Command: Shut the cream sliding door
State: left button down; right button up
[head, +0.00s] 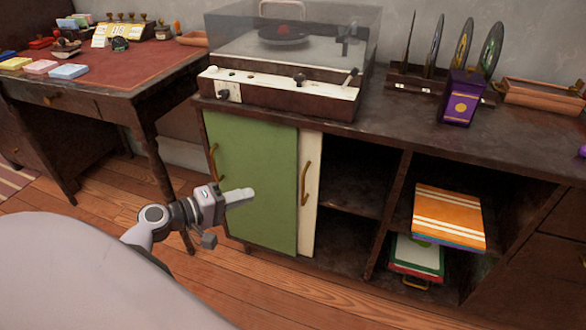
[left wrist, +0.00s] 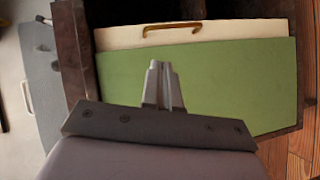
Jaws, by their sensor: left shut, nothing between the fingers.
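The cream sliding door (head: 312,190) stands upright in the low dark cabinet, mostly behind the green door (head: 255,185). Only a narrow cream strip with a brass handle (head: 305,184) shows, and the cabinet opening to its right is uncovered. In the left wrist view the cream door (left wrist: 230,32) shows beyond the green door (left wrist: 220,80), with its handle (left wrist: 172,28). My left gripper (head: 246,195) is shut and empty in front of the green door. It also shows in the left wrist view (left wrist: 163,72). Whether it touches the green door I cannot tell. My right gripper is out of view.
A record player (head: 285,70) stands on the cabinet top, with a purple box (head: 459,100) and discs in a rack to its right. Orange-striped records (head: 448,215) lie in the open compartment. A desk (head: 90,70) is at the left. Wooden floor (head: 330,295) lies clear before the cabinet.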

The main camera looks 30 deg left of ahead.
pick_arm(q)
jog(key=shift+n+t, duration=0.3)
jog(key=shift+n, duration=0.1)
jog(key=x, duration=0.4)
jog(key=r+x, duration=0.1)
jog(key=x, duration=0.7)
jog(key=shift+w+d+r+b, duration=0.15)
jog(key=shift+w+d+b, duration=0.15)
jog(key=shift+w+b, duration=0.1)
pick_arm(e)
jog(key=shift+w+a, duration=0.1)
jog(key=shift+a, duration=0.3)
pick_arm(q)
jog(key=w+d+p, duration=0.1)
jog(key=w+d, duration=0.1)
jog(key=d, duration=0.7)
jog(key=w+d+p, duration=0.2)
jog(key=d, duration=0.8)
jog(key=shift+w, duration=0.15)
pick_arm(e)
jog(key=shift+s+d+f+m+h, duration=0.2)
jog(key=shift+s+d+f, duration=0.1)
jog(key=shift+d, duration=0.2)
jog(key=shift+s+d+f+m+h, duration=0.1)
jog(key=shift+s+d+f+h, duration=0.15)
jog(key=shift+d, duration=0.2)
pick_arm(q)
jog(key=shift+r, duration=0.1)
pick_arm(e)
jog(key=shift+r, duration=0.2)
